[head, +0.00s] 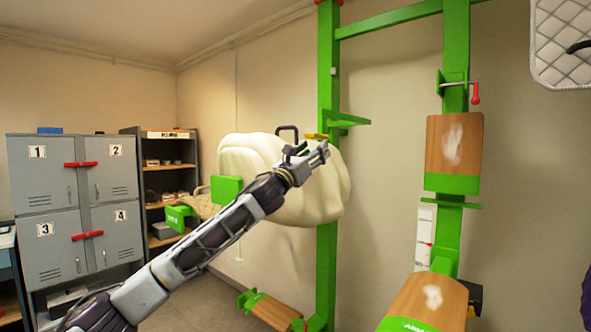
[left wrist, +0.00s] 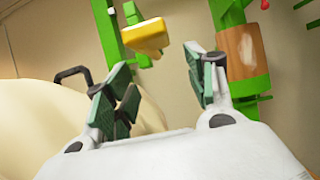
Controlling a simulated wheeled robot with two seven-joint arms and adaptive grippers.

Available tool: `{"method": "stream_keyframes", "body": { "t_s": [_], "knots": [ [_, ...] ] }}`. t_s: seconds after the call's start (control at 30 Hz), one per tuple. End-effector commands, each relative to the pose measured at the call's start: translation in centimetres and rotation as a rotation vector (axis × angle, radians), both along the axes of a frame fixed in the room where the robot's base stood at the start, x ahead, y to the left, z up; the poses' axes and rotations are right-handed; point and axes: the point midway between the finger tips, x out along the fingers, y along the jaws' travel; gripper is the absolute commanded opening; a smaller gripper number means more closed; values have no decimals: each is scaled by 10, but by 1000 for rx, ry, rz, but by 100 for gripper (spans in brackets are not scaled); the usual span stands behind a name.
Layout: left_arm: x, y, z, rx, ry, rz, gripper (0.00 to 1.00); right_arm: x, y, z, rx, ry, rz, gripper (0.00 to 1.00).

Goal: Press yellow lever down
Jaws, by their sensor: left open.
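The yellow lever (head: 317,136) sticks out from the left green upright (head: 327,70), just above and behind my left gripper in the head view. In the left wrist view the yellow lever (left wrist: 146,37) is a block seen beyond and above the gap between the fingers. My left gripper (head: 318,152) is open; in the left wrist view its two dark green fingers (left wrist: 162,88) stand wide apart with nothing between them. The gripper appears apart from the lever. My right gripper is not in view.
A large cream padded body (head: 250,150) with a dark handle (head: 287,131) is behind my left arm. The right green upright (head: 455,40) carries wooden pads (head: 453,143) and a red-handled crank (head: 475,95). Grey lockers (head: 60,175) and a shelf (head: 165,180) stand at left.

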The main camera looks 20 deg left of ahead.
Motion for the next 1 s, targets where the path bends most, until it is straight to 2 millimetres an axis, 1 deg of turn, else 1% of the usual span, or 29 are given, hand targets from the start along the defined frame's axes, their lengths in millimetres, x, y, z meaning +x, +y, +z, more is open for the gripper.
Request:
{"method": "stream_keyframes", "body": {
  "t_s": [1.0],
  "knots": [
    [-79,29,-45,0,2,1,55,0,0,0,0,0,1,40]
  ]
}}
